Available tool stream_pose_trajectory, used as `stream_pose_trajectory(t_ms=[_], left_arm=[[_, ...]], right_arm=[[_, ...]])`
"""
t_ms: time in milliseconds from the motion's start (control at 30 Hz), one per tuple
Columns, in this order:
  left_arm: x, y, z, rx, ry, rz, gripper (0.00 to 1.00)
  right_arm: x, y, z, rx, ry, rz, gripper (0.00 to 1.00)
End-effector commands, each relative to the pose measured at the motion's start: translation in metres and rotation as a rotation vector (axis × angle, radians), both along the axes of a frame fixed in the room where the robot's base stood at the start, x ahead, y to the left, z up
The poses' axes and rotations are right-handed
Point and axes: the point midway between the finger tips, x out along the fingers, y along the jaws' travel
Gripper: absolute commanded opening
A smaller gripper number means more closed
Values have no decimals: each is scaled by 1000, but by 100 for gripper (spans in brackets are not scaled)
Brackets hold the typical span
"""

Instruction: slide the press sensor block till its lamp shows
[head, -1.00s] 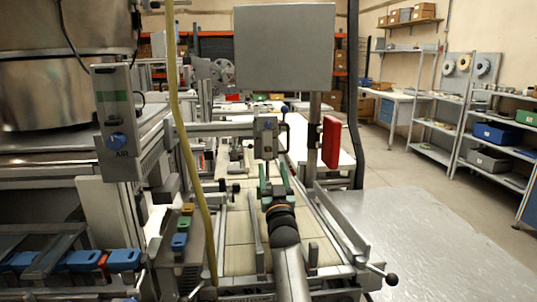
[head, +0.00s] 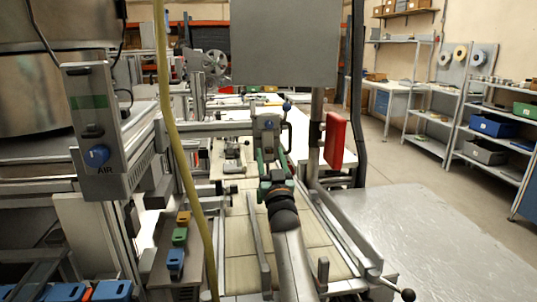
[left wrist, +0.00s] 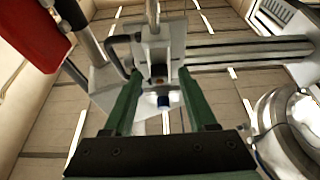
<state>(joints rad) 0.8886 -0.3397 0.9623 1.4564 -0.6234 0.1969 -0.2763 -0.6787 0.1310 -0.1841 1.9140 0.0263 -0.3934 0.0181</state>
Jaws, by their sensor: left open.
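The press sensor block (head: 267,126) is a small grey block on the horizontal aluminium rail, left of the red box. My left gripper (head: 269,160) has green fingers and is just in front of and below the block in the head view. In the left wrist view the open fingers (left wrist: 160,75) stand on either side of the block's near part; I cannot tell whether they touch it. I see no clearly lit lamp. My right gripper is not in view.
The rail (head: 205,128) runs left from the block. A red box (head: 335,140) on a post and a grey panel (head: 285,42) stand to the right and above. A yellow hose (head: 172,120) hangs at left. A bare metal table (head: 430,245) lies at right.

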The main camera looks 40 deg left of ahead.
Motion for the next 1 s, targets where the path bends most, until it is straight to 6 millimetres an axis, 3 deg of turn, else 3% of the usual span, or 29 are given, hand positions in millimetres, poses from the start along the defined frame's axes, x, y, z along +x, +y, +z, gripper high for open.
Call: stream_pose_trajectory(t_ms=[267,767,1000], left_arm=[[0,0,0,0,0,0,57],[0,0,0,0,0,0,2],[0,0,0,0,0,0,0]], right_arm=[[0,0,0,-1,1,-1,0],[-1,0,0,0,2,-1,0],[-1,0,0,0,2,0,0]])
